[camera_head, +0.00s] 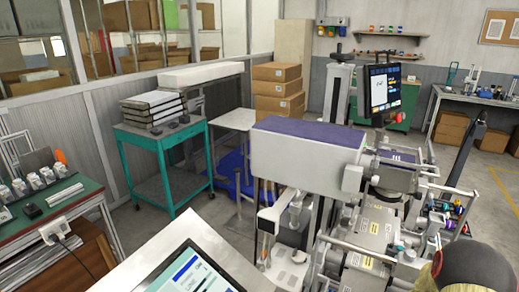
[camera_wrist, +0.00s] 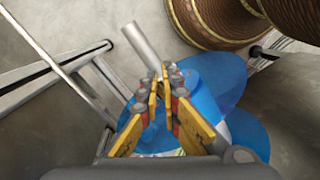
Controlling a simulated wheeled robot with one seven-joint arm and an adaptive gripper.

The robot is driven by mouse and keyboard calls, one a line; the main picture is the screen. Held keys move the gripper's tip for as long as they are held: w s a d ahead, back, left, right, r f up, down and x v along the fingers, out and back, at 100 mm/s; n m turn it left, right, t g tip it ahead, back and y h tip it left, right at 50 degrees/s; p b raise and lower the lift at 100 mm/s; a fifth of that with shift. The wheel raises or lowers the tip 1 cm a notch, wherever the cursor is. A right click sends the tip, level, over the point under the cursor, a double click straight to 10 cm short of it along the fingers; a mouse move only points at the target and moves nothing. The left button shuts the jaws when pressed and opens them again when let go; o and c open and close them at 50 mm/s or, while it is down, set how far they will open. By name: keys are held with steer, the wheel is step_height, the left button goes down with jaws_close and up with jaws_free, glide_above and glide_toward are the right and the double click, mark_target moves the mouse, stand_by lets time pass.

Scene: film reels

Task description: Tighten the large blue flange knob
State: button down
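The large blue flange knob (camera_wrist: 208,72) shows in the wrist view as a smooth blue shape with broad rounded lobes, in the middle and to the right. My gripper (camera_wrist: 165,76), with yellow finger pads, lies across it in the picture and hides part of it. The pads stand close together with a narrow strip of blue between them. I cannot tell whether they touch the knob. A grey metal rod (camera_wrist: 141,44) shows just beyond the fingertips. I cannot make out the knob or my gripper in the head view.
Large brown ribbed rolls (camera_wrist: 215,18) are near the top right of the wrist view. Metal bars (camera_wrist: 52,62) run along its left. In the head view, a machine with a purple-topped housing (camera_head: 300,150) stands centre right, with a teal cart (camera_head: 160,150) to its left.

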steer(key=shift+s+a+f+p, duration=0.35)
steer(key=shift+s+a, duration=0.2)
steer(key=shift+s, duration=0.1)
steer(key=shift+w+a+r+p, duration=0.25)
steer(key=shift+r+p, duration=0.05)
steer(key=shift+p, duration=0.25)
steer(key=shift+s, duration=0.1)
steer(key=shift+s+r+p, duration=0.15)
steer(key=shift+s+p, duration=0.15)
